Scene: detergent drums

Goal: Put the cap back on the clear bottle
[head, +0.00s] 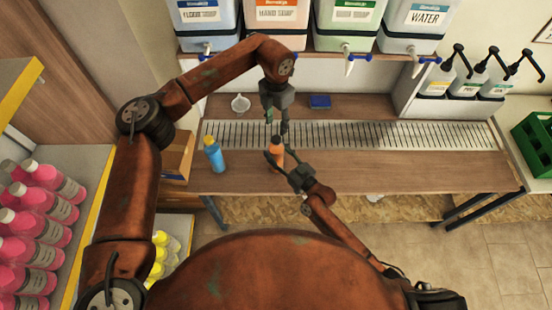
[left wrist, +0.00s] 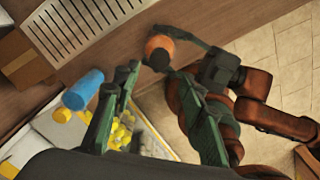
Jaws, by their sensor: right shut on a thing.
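An orange-looking bottle (head: 277,151) stands near the front edge of the counter. I cannot tell whether it is the clear bottle with orange contents. My right gripper (head: 281,159) is shut around its side. In the left wrist view the bottle (left wrist: 160,42) shows a dark round top; whether that is a cap or an open mouth is unclear. My left gripper (head: 277,123) points down just above the bottle. Its fingers are apart in the left wrist view (left wrist: 156,82), with nothing seen between them. I cannot make out a loose cap.
A blue bottle with a yellow top (head: 215,157) stands to the left. A white funnel-like cup (head: 240,103) and a blue block (head: 320,102) lie behind the drain grate (head: 400,134). The counter's right part (head: 430,172) is clear.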

